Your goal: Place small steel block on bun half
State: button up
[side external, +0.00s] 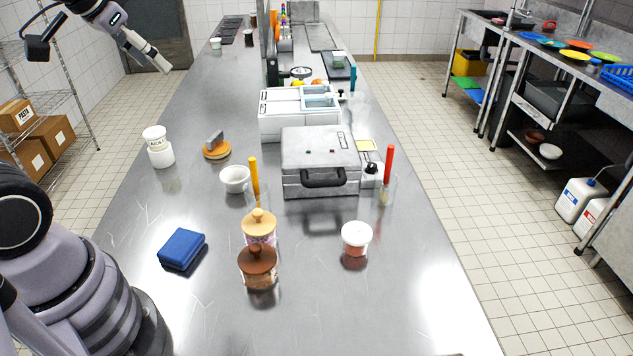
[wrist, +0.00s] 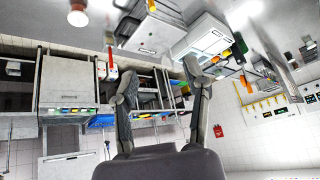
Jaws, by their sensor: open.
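The small steel block (side external: 214,139) is a grey piece in the side external view, left of the middle of the steel table. It appears to rest on the orange-brown bun half (side external: 217,152), upright or slightly tilted; its underside is too small to make out. My gripper (side external: 162,62) is at the upper left of that view, raised above the table and well apart from the block and bun. In the wrist view my gripper (wrist: 160,85) has its two fingers spread with nothing between them. I cannot make out the block or bun half there.
A white jar (side external: 158,147) stands left of the bun half, and a white bowl (side external: 235,179) in front of it. A grey press (side external: 320,160) and a white container unit (side external: 300,112) stand to the right. A blue cloth (side external: 181,249) and lidded jars are nearer.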

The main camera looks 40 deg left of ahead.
jog(key=s+d+m+g+h, duration=0.1)
jog(key=s+d, duration=0.2)
jog(key=s, duration=0.6)
jog(key=shift+s+d, duration=0.35)
jog(key=shift+d, duration=0.05)
